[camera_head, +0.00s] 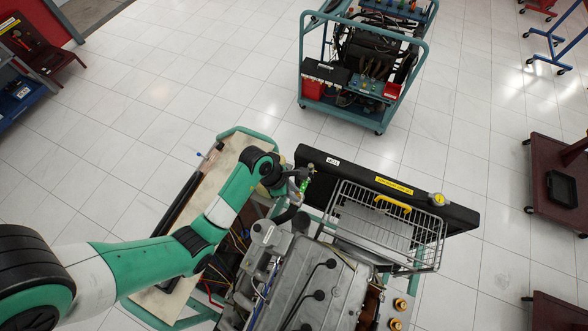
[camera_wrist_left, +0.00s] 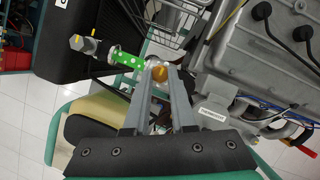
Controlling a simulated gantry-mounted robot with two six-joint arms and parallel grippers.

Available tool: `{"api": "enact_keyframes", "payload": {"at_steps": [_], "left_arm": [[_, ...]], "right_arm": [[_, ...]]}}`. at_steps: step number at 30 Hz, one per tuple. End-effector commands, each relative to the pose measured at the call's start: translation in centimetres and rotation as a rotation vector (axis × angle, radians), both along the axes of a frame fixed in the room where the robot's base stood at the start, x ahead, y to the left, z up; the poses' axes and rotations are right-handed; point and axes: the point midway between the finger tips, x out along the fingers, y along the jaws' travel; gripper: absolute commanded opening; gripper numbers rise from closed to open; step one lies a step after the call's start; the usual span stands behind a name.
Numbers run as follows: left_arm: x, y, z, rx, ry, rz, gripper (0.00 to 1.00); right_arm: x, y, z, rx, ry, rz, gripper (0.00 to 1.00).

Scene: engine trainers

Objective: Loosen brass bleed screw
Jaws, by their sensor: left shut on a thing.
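The brass bleed screw (camera_wrist_left: 159,73) shows in the left wrist view as a round orange-gold head between the fingertips. My left gripper (camera_wrist_left: 160,68) is shut on it, with one finger on each side. A bright green perforated piece (camera_wrist_left: 126,59) lies just left of the fingertips, in line with a grey hex-headed fitting (camera_wrist_left: 82,43). In the head view my left gripper (camera_head: 297,184) is at the left end of the black radiator, by the green piece (camera_head: 304,185). The screw is too small to make out there. My right gripper is not in view.
The black radiator (camera_head: 455,215) runs behind the engine (camera_head: 325,270). A wire basket (camera_head: 428,250) with a yellow handle sits at the engine's right. A beige board (camera_head: 160,285) is under my left arm. Another engine trainer (camera_head: 365,70) stands apart behind; the tiled floor between is clear.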

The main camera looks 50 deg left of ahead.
Motion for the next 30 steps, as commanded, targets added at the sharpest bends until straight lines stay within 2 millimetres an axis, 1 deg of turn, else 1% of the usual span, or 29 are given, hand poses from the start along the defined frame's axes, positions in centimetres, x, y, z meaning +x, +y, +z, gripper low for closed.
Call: {"api": "enact_keyframes", "payload": {"at_steps": [9,10,12,15,22,25,28,30], "left_arm": [[0.0,0.0,0.0,0.000,0.001,0.001,0.00],[0.0,0.0,0.0,0.000,0.001,0.001,0.25],[0.0,0.0,0.0,0.000,0.001,0.001,0.38],[0.0,0.0,0.0,0.001,0.001,0.000,0.54],[0.0,0.0,0.0,0.001,0.001,0.000,0.54],[0.1,-0.1,0.3,0.001,-0.001,-0.003,0.54],[0.2,-0.3,1.4,0.001,-0.003,-0.012,0.54],[0.3,-0.6,2.7,0.003,-0.005,-0.023,0.54]], "right_arm": [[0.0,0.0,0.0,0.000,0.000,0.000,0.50],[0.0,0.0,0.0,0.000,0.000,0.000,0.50],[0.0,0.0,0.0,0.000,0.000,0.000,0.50],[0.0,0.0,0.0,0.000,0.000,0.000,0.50],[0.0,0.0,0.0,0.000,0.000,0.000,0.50],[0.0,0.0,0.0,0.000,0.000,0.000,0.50],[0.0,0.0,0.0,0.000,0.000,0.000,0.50],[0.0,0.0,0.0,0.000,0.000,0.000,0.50]]}}
